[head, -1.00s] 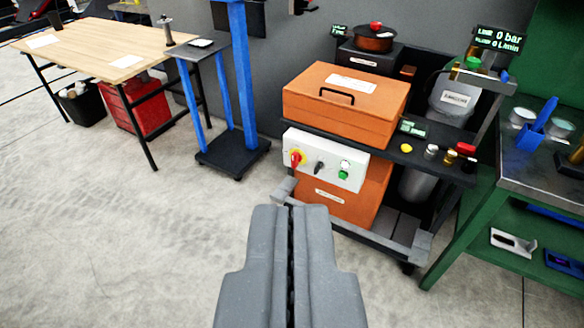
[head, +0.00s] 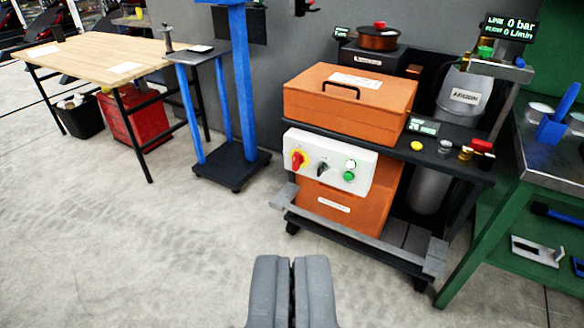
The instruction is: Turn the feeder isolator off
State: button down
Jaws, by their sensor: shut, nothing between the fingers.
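A white control panel (head: 330,160) is on the front of an orange machine on a dark cart. At its left is a red rotary handle on a yellow plate (head: 298,159), which looks like the isolator. A black selector knob (head: 322,169) is in the middle, and a green button (head: 348,176) is at the right below a pale lamp or button. My gripper (head: 291,262) is shut and empty at the bottom of the view. It is in front of and below the panel, apart from it.
The cart's grey front bumper (head: 350,232) juts out below the panel. A blue stand (head: 238,168) and wooden table (head: 110,55) are to the left. A green workbench (head: 545,180) is close on the right. Floor in front is clear.

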aim_at(297, 159)
jog(key=u, duration=0.7)
jog(key=i, duration=1.7)
jog(key=z, duration=1.1)
